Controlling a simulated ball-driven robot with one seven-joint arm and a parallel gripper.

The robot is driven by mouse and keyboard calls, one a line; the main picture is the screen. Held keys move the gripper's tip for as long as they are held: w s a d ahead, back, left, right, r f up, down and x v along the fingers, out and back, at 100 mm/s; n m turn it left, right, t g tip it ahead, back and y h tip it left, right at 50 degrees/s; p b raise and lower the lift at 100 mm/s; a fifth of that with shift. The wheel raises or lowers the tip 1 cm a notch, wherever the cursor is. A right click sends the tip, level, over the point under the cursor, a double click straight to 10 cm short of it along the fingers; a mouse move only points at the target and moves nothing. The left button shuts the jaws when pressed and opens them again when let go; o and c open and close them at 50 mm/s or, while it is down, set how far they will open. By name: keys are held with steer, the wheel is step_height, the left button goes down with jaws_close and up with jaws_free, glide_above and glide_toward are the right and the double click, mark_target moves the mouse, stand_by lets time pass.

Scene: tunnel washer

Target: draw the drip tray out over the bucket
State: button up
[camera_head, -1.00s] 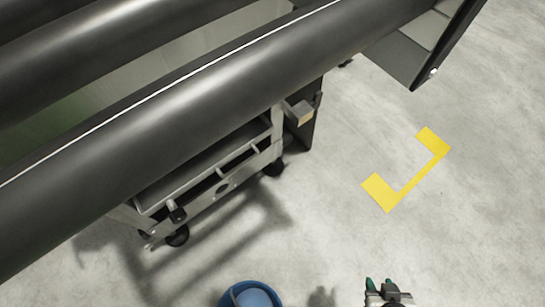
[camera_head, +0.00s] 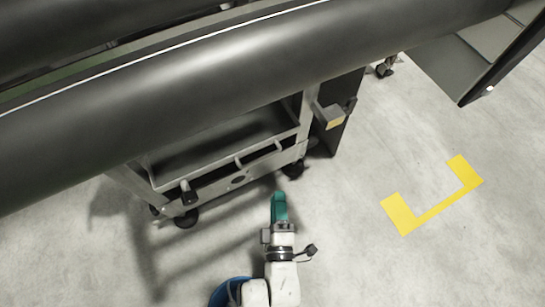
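A grey tray-like unit with a raised rim (camera_head: 172,181), which looks like the drip tray, sits low in a wheeled frame under the large dark roller. Its front faces me and has small upright bars and a dark oval. The roller hides its back.
The dark roller (camera_head: 200,92) spans the scene above the tray. Black castors (camera_head: 187,218) carry the frame. A dark upright panel (camera_head: 335,125) stands at its right. A yellow floor marking (camera_head: 430,212) lies on clear concrete at the right.

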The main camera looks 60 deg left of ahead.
steer(key=w+a+r+n+y+b, duration=0.1)
steer(key=a+b, duration=0.3)
steer(key=a, duration=0.7)
steer(key=shift+w+r+n+y, duration=0.3)
steer(key=shift+r+n, duration=0.2)
steer(key=shift+r, duration=0.15)
jaws_close()
